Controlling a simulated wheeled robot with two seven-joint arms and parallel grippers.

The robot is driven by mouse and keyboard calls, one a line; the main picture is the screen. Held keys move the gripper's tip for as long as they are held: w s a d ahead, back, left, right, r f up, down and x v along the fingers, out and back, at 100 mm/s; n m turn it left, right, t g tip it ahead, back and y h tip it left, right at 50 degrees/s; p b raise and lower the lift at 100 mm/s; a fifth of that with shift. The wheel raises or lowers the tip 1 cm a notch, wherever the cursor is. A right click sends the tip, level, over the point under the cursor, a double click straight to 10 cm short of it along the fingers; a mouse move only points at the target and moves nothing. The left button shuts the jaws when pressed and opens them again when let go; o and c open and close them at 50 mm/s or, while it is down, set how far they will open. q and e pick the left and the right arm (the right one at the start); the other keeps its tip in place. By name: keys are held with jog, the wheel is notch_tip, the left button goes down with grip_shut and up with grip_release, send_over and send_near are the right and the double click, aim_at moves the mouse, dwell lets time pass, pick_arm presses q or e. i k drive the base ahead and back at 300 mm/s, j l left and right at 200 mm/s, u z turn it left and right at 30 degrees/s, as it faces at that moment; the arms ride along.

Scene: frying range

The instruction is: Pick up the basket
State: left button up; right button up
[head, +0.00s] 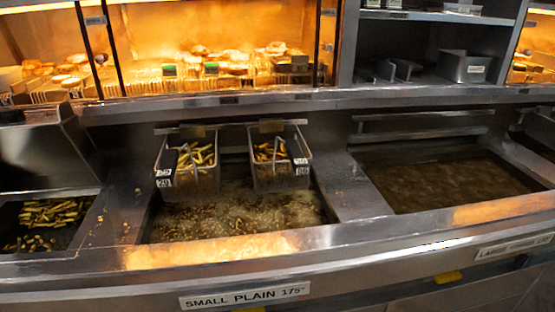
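Two wire baskets hang side by side on the rail at the back of the middle fryer. The left basket (164,160) holds fries and has white number tags on its front. The right basket (306,158) also holds fries and carries white tags. Both hang upright over the bubbling oil (235,215) and stand slightly apart. Which basket the task means cannot be told. Neither of my grippers is in view.
Another vat of still, dark oil (450,182) lies to the right, with no basket in it. A bin of fries (45,220) is at the left. A metal front ledge (210,255) runs before the vats. A lit food shelf (210,50) and dark shelves (425,65) stand behind.

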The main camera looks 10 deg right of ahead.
aim_at(280, 157)
jog(key=i+j, duration=0.2)
jog(key=j, duration=0.15)
jog(key=i+j, duration=0.15)
jog(key=j, duration=0.25)
jog(key=i+j, duration=0.2)
jog(key=j, duration=0.15)
jog(key=i+j, duration=0.2)
jog(key=j, duration=0.2)
jog(key=z, duration=1.5)
